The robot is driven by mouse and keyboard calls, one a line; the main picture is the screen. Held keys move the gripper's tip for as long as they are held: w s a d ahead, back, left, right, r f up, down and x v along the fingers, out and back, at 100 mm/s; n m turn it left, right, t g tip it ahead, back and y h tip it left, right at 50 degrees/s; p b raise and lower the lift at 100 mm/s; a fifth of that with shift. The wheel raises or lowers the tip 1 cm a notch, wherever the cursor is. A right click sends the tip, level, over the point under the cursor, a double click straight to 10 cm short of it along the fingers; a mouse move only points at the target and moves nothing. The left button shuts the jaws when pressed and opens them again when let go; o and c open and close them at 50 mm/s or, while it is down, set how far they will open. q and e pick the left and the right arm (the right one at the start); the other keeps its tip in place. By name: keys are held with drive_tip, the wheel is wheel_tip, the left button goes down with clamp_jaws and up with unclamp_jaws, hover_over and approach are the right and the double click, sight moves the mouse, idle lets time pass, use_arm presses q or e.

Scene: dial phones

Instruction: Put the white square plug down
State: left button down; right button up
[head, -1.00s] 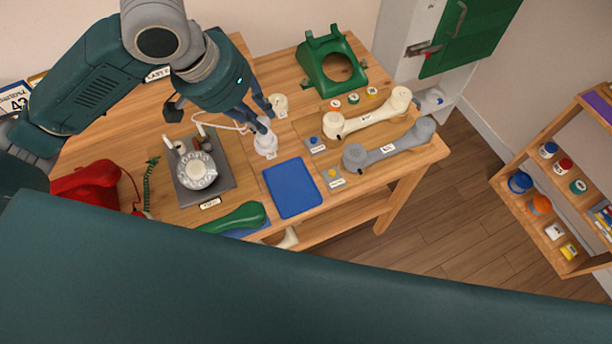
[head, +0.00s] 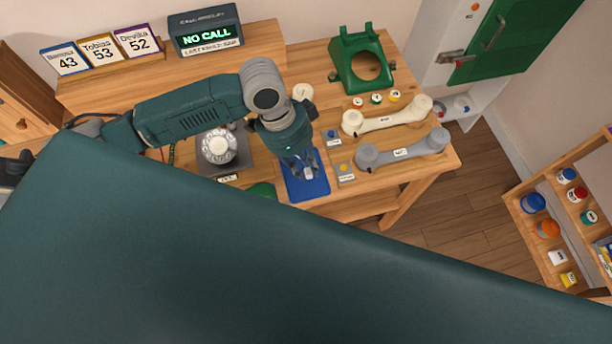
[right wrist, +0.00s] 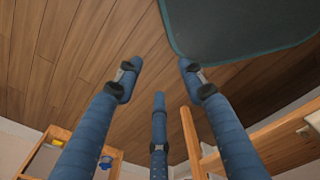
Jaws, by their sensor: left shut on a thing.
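My left gripper (head: 304,172) points down over the blue mat (head: 316,194) at the table's front. It is shut on the white square plug (head: 309,167), of which only a small pale part shows between the fingers. I cannot tell whether the plug touches the mat. My right gripper (right wrist: 157,75) shows in the right wrist view with its fingers spread, empty, above the wooden floor.
A rotary dial phone base (head: 218,148) stands left of the mat. A cream handset (head: 387,121) and a grey handset (head: 403,151) lie to the right. A green phone shell (head: 362,64) stands behind. My large teal body part hides the table's front left.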

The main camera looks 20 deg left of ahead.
sight(306, 173)
use_arm(q)
wheel_tip(306, 173, down, 3)
drive_tip(key=shift+f, duration=0.1)
wheel_tip(306, 173, down, 4)
drive_tip(key=shift+r+p, duration=0.25)
drive_tip(key=shift+p, duration=0.1)
drive_tip(key=shift+f, duration=0.3)
use_arm(e)
drive_tip(key=shift+a+r, duration=0.5)
drive_tip(key=shift+a, duration=0.15)
use_arm(q)
drive_tip(key=shift+f, duration=0.15)
drive_tip(key=c, duration=1.6)
unclamp_jaws()
drive_tip(key=shift+o, duration=0.2)
use_arm(e)
drive_tip(key=shift+d, duration=0.3)
drive_tip(key=shift+d, duration=0.1)
